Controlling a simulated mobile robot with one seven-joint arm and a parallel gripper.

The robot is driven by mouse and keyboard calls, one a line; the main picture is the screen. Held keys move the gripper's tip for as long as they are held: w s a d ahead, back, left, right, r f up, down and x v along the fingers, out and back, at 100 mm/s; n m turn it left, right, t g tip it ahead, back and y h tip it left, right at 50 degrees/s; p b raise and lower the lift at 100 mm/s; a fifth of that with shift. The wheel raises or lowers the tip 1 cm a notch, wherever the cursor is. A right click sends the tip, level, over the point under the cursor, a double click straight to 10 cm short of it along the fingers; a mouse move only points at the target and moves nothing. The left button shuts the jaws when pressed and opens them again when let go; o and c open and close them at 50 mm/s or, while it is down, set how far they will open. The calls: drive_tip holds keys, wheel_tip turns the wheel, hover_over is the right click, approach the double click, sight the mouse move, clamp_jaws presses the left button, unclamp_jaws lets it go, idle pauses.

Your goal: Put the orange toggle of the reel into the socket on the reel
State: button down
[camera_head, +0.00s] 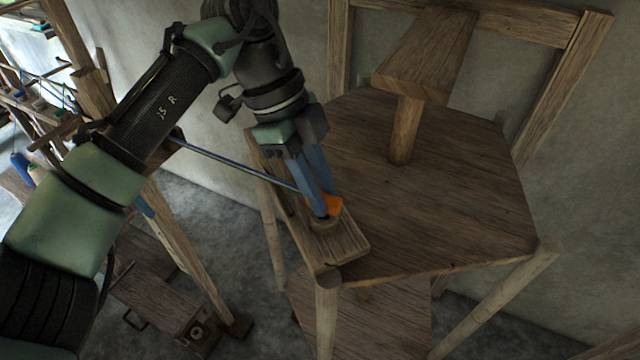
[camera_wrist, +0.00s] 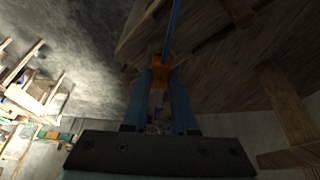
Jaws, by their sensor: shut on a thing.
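The orange toggle (camera_head: 334,205) is between the fingertips of my gripper (camera_head: 324,208), which is shut on it. It also shows in the wrist view (camera_wrist: 160,73). A thin blue cord (camera_head: 235,165) runs from the toggle up and left behind my arm; the wrist view shows it too (camera_wrist: 173,32). Just below the fingertips is a short round wooden piece (camera_head: 326,226) on a narrow board (camera_head: 347,244), which looks like the socket. The toggle is at or just above its top. I cannot tell whether it is inside, since the fingers hide the opening.
The board lies along the left edge of a wooden table (camera_head: 460,215). A post with a slanted wooden block (camera_head: 425,50) stands at the table's back. Loom timbers (camera_head: 175,240) stand at left. The table's right half is clear.

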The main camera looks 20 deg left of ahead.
drive_tip(key=shift+f, duration=0.2)
drive_tip(key=shift+f+b, duration=0.3)
drive_tip(key=shift+f, duration=0.25)
drive_tip(key=shift+r, duration=0.1)
idle(0.3)
drive_tip(key=shift+c, duration=0.7)
unclamp_jaws()
drive_tip(key=shift+p, duration=0.3)
